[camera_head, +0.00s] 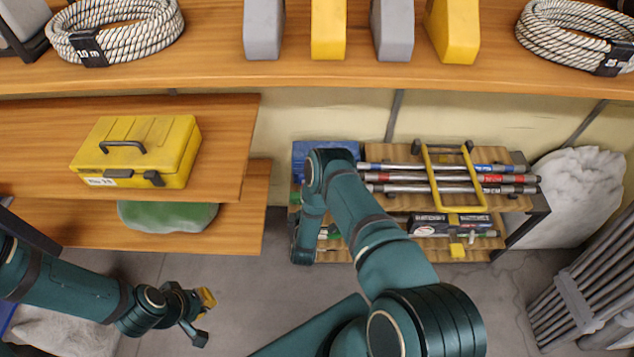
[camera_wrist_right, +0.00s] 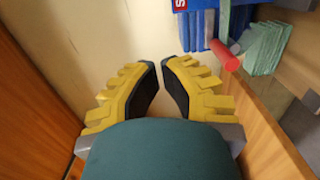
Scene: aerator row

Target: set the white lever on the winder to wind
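I cannot make out the winder or its white lever in either view. My left gripper (camera_head: 208,317) hangs over the grey floor at the lower left, its fingers apart and nothing seen between them. My right arm reaches toward the low rack in the head view, and its gripper is hidden there.
A yellow toolbox (camera_head: 135,150) sits on the left shelf. The low rack (camera_head: 375,157) holds several metal rods and a yellow-handled frame (camera_head: 428,178). In the right wrist view a red cylinder (camera_wrist_right: 224,54) and a blue item (camera_wrist_right: 200,28) are right of the fingers.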

